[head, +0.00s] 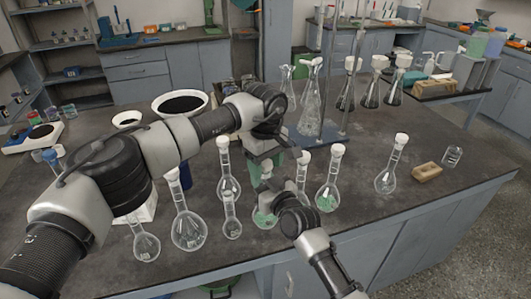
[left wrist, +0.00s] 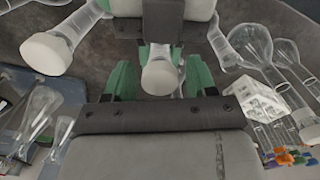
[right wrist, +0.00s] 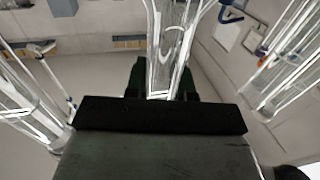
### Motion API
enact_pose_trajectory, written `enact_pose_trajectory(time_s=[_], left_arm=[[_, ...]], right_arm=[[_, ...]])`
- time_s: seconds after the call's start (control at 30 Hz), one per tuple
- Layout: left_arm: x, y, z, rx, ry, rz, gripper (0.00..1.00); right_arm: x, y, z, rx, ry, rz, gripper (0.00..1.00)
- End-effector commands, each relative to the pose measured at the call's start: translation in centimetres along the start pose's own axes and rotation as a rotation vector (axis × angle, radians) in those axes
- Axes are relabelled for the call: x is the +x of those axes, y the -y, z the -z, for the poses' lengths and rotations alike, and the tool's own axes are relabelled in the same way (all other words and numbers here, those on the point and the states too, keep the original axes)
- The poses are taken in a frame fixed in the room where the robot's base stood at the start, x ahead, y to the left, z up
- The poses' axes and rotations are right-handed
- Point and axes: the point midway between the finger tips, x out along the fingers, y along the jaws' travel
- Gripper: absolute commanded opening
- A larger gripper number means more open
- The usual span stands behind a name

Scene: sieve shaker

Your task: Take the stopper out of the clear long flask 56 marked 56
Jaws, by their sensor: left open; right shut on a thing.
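A long-necked glass flask (head: 264,218) stands among other flasks at the table's front middle; I cannot read any mark on it. My right gripper (head: 283,196) is shut on a flask neck, which shows as clear glass between its fingers in the right wrist view (right wrist: 166,62). My left gripper (head: 270,160) is above, pointing down over that flask. In the left wrist view its green fingers (left wrist: 158,80) are open, with a white stopper (left wrist: 160,78) between them and a gap on each side. The arms partly hide the neck in the head view.
Stoppered flasks stand close on both sides, including a tall one (head: 187,228) at left and one (head: 328,194) at right. A stand with glassware (head: 335,130) is behind. A wooden block (head: 427,171) lies far right. The table's right front is clear.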

Motion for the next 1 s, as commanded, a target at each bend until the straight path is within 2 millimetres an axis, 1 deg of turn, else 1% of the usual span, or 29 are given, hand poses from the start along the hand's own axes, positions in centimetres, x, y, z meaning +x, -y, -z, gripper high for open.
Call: enact_pose_trajectory(time_s=[0.1, 0.3, 0.47, 0.6, 0.63, 0.67, 0.7, 0.83, 1.0], left_arm=[[0.35, 0.00, -0.01, 0.000, 0.000, 0.000, 0.56], [0.35, 0.00, -0.01, 0.000, 0.000, 0.000, 0.56], [0.33, 0.00, -0.01, 0.000, 0.000, 0.000, 0.32], [0.32, 0.00, -0.01, 0.000, 0.000, 0.000, 0.10], [0.32, 0.00, -0.01, 0.000, 0.000, 0.000, 0.07], [0.31, 0.00, -0.01, 0.000, 0.000, 0.000, 0.07], [0.31, 0.00, -0.01, 0.000, 0.000, 0.000, 0.42], [0.31, 0.00, -0.01, 0.000, 0.000, 0.000, 0.61], [0.31, 0.00, 0.00, 0.000, 0.000, 0.000, 0.61]], right_arm=[[-0.02, -0.02, -0.10, 0.000, 0.002, 0.000, 0.00], [-0.02, -0.02, -0.11, 0.000, 0.002, 0.000, 0.00], [-0.02, -0.02, -0.11, 0.000, 0.002, 0.000, 0.00], [-0.02, -0.02, -0.11, 0.000, 0.002, 0.000, 0.00], [-0.02, -0.02, -0.11, 0.000, 0.002, 0.000, 0.00], [-0.02, -0.02, -0.11, 0.000, 0.002, 0.000, 0.00], [-0.02, -0.03, -0.11, 0.000, 0.002, 0.000, 0.00], [-0.02, -0.03, -0.11, 0.000, 0.002, 0.000, 0.00], [-0.02, -0.02, -0.11, 0.000, 0.002, 0.000, 0.00]])
